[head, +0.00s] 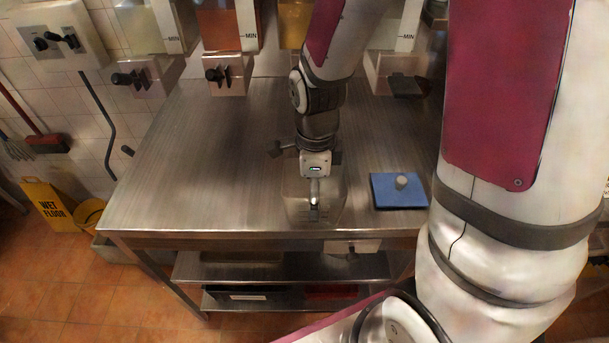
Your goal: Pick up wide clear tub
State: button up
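The wide clear tub (297,210) appears as a faint see-through shape on the steel table, near the front edge. Its outline is hard to make out against the metal. My gripper (314,204) points down at the tub, with its fingertips over or inside the tub's outline. The fingers are seen nearly edge-on, so their opening and any contact with the tub's wall cannot be made out.
The steel table (190,160) is clear to the left. Dispensers with taps (228,75) line the back. A yellow wet-floor sign (47,204) stands at the left.

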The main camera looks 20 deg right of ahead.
aim_at(327, 213)
jog(key=s, duration=0.4)
jog(key=shift+s+a+r, duration=0.1)
jog(key=shift+s+r, duration=0.15)
jog(key=shift+r, duration=0.05)
jog(key=s+p, duration=0.2)
jog(key=p, duration=0.1)
jog(key=shift+r+p, duration=0.2)
jog(key=shift+p, duration=0.1)
jog(key=shift+s+p, duration=1.35)
jog(key=shift+s, duration=0.05)
